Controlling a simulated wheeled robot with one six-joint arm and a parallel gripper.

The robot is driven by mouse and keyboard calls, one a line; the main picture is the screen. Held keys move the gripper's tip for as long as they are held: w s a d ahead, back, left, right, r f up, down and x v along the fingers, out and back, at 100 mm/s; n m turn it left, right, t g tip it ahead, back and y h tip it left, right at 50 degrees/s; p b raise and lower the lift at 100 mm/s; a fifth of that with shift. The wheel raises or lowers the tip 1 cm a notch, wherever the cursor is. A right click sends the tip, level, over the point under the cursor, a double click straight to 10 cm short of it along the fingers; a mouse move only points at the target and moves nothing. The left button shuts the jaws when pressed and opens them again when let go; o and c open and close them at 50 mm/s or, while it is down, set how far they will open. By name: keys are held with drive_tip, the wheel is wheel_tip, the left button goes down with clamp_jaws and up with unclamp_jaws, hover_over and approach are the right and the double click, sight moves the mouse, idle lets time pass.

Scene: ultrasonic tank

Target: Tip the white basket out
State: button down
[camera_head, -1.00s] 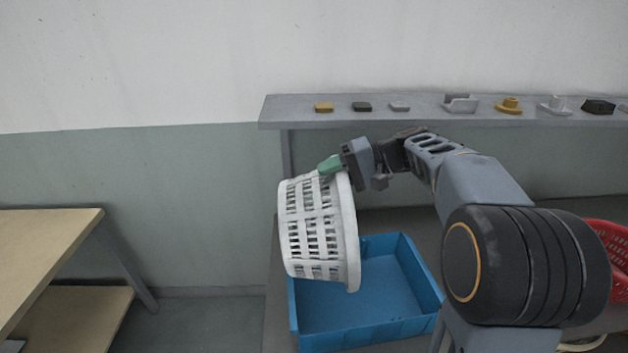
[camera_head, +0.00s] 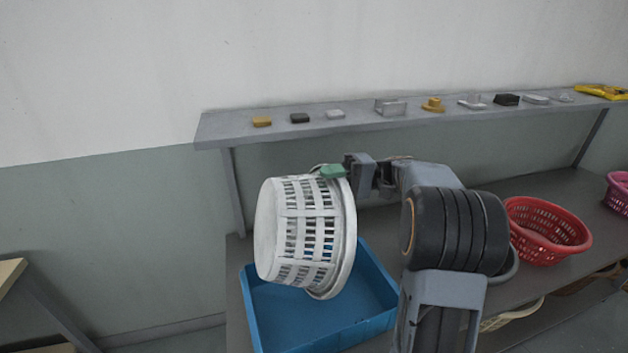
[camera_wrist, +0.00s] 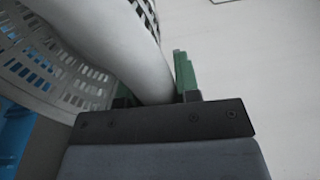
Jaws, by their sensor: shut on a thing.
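The white basket (camera_head: 300,235) hangs from my gripper (camera_head: 330,171) above a blue tray (camera_head: 258,318). It is tipped on its side, with its rim to the right and its base to the left. The green fingers are shut on the basket's rim at its top. In the wrist view the white rim (camera_wrist: 140,55) runs between the green fingers (camera_wrist: 172,85). The basket's inside faces away in the head view, so I cannot tell whether anything is in it. The part of the tray's floor that shows looks bare.
A grey shelf (camera_head: 400,124) with several small parts runs behind my gripper. A red basket (camera_head: 545,235) stands on the grey bench to the right, with a pink basket (camera_head: 619,193) beyond it. A wooden table (camera_head: 10,272) is at the far left.

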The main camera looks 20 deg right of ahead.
drive_tip(key=shift+w+d+r+p, duration=0.1)
drive_tip(key=shift+d+r+p, duration=0.2)
drive_tip(key=shift+p, duration=0.6)
drive_tip(key=shift+w+d+p, duration=0.1)
drive_tip(key=shift+p, duration=0.95)
drive_tip(key=shift+d+p, duration=0.15)
drive_tip(key=shift+p, duration=0.3)
drive_tip(key=p, duration=0.4)
drive_tip(key=shift+d+f+y+p, duration=0.2)
drive_tip(key=shift+d+y+p, duration=0.1)
drive_tip(key=shift+d+p, duration=0.1)
drive_tip(key=shift+d+f+p, duration=0.15)
drive_tip(key=shift+f+p, duration=0.05)
drive_tip(key=shift+p, duration=1)
drive_tip(key=shift+s+f, duration=0.1)
drive_tip(key=shift+s, duration=0.1)
